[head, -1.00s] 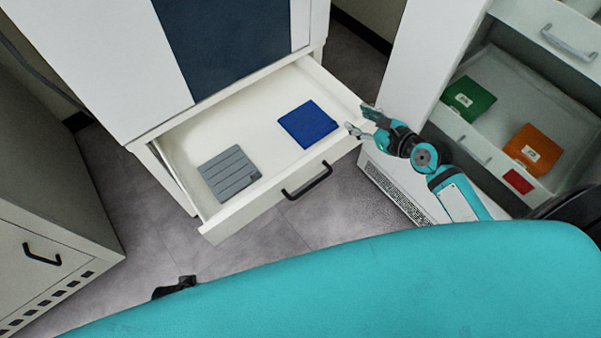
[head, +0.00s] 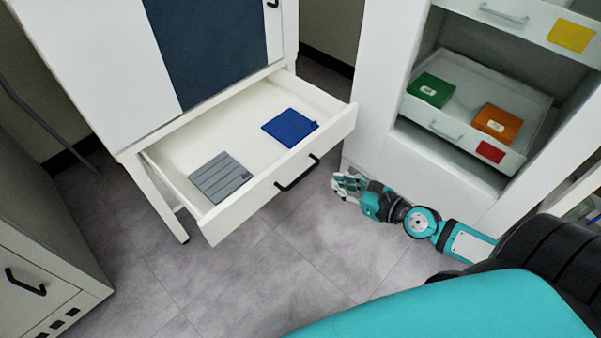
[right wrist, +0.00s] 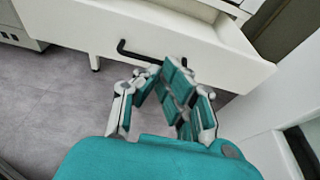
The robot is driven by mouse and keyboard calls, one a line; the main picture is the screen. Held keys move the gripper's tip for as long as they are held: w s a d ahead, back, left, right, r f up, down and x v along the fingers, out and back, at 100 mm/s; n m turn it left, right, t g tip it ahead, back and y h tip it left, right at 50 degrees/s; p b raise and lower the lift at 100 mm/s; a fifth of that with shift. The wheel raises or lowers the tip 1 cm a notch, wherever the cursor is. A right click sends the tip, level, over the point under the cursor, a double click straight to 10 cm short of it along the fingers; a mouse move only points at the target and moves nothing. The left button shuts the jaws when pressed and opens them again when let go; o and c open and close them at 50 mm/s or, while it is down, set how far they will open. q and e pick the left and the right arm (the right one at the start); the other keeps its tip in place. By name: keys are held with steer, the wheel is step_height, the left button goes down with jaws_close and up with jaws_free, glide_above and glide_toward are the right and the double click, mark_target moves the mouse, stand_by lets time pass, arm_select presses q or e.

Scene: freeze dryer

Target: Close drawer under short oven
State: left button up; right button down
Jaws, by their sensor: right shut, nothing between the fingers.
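The open drawer (head: 278,190) juts out from the bottom of the white cabinet with a dark blue panel (head: 207,48). A grey slab (head: 221,178) and a blue slab (head: 289,127) lie inside it. Its black handle (head: 298,173) is on the front face. My right gripper (head: 338,187) is shut and empty, in front of the drawer and right of the handle, apart from it in the head view. In the right wrist view, the fingers (right wrist: 150,75) show before the drawer front (right wrist: 200,55), near the handle's right end. My left gripper is not in view.
A white shelf unit (head: 375,90) stands at the right, with a tray holding a green box (head: 432,90) and an orange box (head: 497,124). A grey cabinet (head: 40,240) stands at the left. The floor (head: 240,280) before the drawer is clear.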

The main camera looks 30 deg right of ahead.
steer(key=p, duration=0.1)
glide_toward(295, 159)
steer(key=x, duration=0.5)
steer(key=shift+f, duration=0.2)
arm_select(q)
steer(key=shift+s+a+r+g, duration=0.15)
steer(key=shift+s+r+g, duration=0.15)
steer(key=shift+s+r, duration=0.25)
arm_select(e)
steer(key=shift+x, duration=0.85)
steer(key=shift+w+a+r, duration=0.1)
steer(key=shift+r, duration=0.1)
